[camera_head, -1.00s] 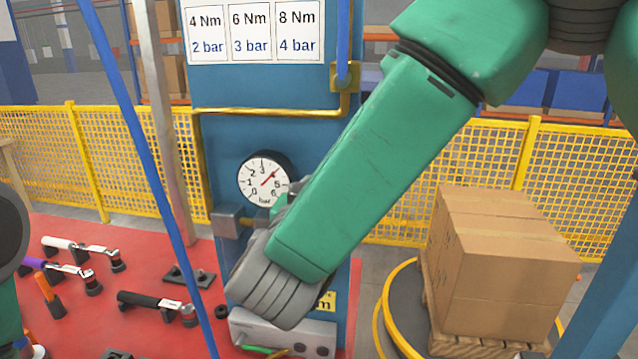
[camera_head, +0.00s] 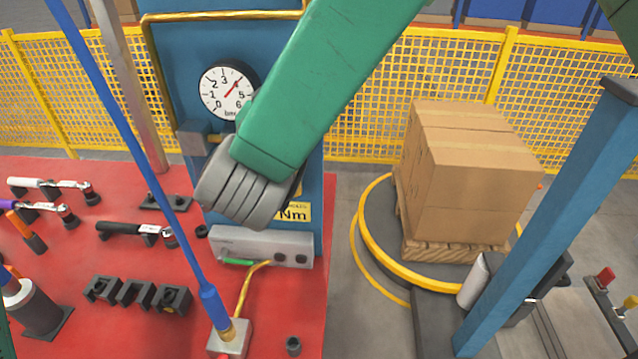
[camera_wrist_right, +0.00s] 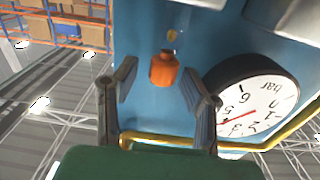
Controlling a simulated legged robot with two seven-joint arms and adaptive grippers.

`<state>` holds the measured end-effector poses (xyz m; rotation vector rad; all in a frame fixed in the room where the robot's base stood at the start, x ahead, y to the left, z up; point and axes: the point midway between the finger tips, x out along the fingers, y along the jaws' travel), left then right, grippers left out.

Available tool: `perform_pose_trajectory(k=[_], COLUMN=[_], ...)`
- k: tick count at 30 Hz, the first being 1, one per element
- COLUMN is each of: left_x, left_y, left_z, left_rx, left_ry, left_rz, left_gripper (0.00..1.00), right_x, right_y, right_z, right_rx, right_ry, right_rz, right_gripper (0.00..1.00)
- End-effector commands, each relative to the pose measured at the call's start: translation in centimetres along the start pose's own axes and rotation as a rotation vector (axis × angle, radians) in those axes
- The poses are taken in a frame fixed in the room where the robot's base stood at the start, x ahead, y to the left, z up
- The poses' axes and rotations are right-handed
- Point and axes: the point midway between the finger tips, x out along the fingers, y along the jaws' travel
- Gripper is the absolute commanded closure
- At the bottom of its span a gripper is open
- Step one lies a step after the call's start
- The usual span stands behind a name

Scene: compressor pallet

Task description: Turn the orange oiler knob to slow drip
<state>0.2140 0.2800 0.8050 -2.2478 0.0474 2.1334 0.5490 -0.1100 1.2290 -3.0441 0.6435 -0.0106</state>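The orange oiler knob (camera_wrist_right: 164,69) shows in the right wrist view against the blue panel. It lies between the two fingers of my right gripper (camera_wrist_right: 163,88), apart from both. The gripper is open, with a finger on each side of the knob. In the head view my green right arm comes down from the top right, and its grey wrist (camera_head: 243,190) covers the knob and the right gripper. The round pressure gauge (camera_head: 228,91) is just above the wrist; it also shows in the right wrist view (camera_wrist_right: 255,95). My left gripper is not seen.
A red bench (camera_head: 110,255) holds several torque wrenches and black holders. A blue hose (camera_head: 150,170) runs down to a small block. A grey box (camera_head: 262,247) sits below my wrist. A carton (camera_head: 475,160) stands on a pallet at the right, before yellow fencing.

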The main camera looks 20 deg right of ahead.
Motion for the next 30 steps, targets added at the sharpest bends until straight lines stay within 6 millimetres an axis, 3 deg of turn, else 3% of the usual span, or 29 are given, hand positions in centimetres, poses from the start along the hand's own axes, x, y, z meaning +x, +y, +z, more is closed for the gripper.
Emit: perform_pose_trajectory(k=[7, 18, 30], left_x=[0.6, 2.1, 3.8], left_y=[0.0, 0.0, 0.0], left_z=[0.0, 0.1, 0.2], left_rx=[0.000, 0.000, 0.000], left_ry=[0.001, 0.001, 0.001], left_rz=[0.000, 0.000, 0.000], left_gripper=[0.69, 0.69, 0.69], right_x=[0.0, 0.0, -7.8], right_y=[0.1, 0.8, 3.9], right_z=[0.1, 0.2, 0.1], right_rx=[0.000, 0.003, -0.001], right_ry=[-0.005, -0.016, -0.010], right_rz=[-0.092, -0.427, -0.420], right_gripper=[0.58, 0.58, 0.58])
